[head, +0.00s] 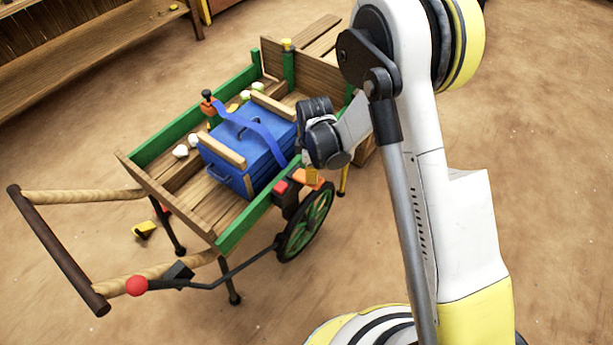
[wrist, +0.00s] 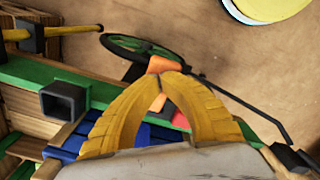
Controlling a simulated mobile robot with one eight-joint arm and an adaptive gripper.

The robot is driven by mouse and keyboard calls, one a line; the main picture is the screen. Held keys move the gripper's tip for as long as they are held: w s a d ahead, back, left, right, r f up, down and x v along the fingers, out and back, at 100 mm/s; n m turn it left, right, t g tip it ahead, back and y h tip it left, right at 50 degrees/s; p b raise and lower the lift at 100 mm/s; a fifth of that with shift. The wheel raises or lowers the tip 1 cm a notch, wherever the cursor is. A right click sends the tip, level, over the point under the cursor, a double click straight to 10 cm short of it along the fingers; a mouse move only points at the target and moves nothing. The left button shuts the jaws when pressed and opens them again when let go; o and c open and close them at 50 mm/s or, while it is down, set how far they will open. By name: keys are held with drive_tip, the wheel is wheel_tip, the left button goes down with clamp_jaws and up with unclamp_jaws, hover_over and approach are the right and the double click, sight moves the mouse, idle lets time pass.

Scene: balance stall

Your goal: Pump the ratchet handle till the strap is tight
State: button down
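A blue strap (head: 262,132) runs over a blue chest (head: 236,172) on the cart, from an orange-and-black fitting (head: 208,106) at the far rail towards the near rail. It bows across the lid; I cannot tell how tight it is. At the near rail an orange handle (head: 312,180) sits above the wheel, and it also shows in the wrist view (wrist: 164,64). My gripper (head: 311,172) is at this handle. In the wrist view its yellow fingertips (wrist: 166,77) meet over the handle, with orange showing beyond and between them. Contact is unclear. The ratchet body is mostly hidden.
A red block (head: 281,187) is on the near rail beside the handle. A green-spoked wheel (head: 306,222) and a black lever with a red knob (head: 136,286) are on the near side. The wooden cart (head: 140,175) has shafts pointing left. Floor at right is clear.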

drive_tip(key=shift+f, duration=1.05)
drive_tip(key=shift+r+p, duration=2.1)
drive_tip(key=shift+r, duration=1.7)
drive_tip(key=shift+f, duration=0.15)
drive_tip(key=shift+f+b, duration=2.1)
drive_tip(key=shift+f, duration=1.5)
drive_tip(key=shift+r+p, duration=2.05)
drive_tip(key=shift+r, duration=1.65)
drive_tip(key=shift+r, duration=0.1)
